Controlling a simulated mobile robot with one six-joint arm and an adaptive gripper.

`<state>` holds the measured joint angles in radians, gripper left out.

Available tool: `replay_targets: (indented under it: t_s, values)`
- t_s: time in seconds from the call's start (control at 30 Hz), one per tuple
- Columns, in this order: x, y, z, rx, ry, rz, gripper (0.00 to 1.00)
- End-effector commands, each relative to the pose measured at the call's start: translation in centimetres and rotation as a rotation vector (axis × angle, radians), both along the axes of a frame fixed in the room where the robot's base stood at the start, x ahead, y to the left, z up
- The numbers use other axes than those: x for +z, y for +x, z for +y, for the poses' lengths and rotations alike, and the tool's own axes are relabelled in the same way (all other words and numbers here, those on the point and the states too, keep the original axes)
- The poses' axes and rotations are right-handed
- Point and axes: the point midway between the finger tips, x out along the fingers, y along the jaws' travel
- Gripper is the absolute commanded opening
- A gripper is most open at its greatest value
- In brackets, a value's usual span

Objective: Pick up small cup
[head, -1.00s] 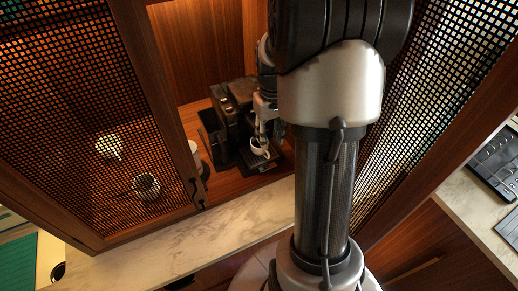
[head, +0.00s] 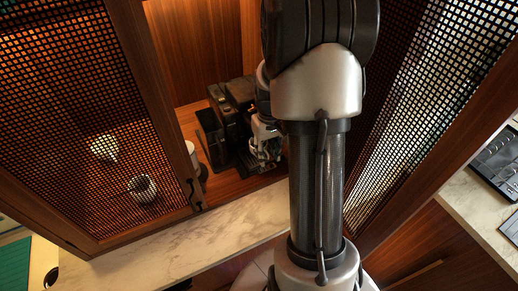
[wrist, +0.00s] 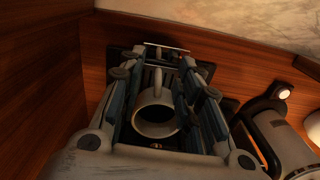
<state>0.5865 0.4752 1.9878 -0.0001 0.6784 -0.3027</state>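The small cup (wrist: 152,128) is white with a dark inside and a handle on its far side in the wrist view. It stands at the drip tray of the black coffee machine (head: 222,118). My gripper (wrist: 156,82) is open, with one finger on each side of the cup. The gaps between the finger pads and the cup are narrow, and I cannot tell whether they touch. In the head view my gripper (head: 266,143) is low in front of the machine and largely covers the cup.
A pale container with a black handle (wrist: 285,140) stands close to the right finger in the wrist view. Wooden walls enclose the niche. Mesh doors (head: 95,110) flank it. The marble counter edge (head: 180,232) in front is clear.

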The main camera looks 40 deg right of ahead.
Motion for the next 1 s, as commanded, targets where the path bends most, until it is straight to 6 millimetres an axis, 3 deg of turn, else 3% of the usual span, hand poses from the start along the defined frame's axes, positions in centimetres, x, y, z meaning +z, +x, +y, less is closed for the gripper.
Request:
replay_targets:
  t_s: [0.43, 1.0]
  values:
    - [0.03, 0.0, 0.0, 0.0, 0.0, 0.0, 0.0]
    - [0.08, 0.03, -0.02, 0.0, 0.0, -0.001, 0.0]
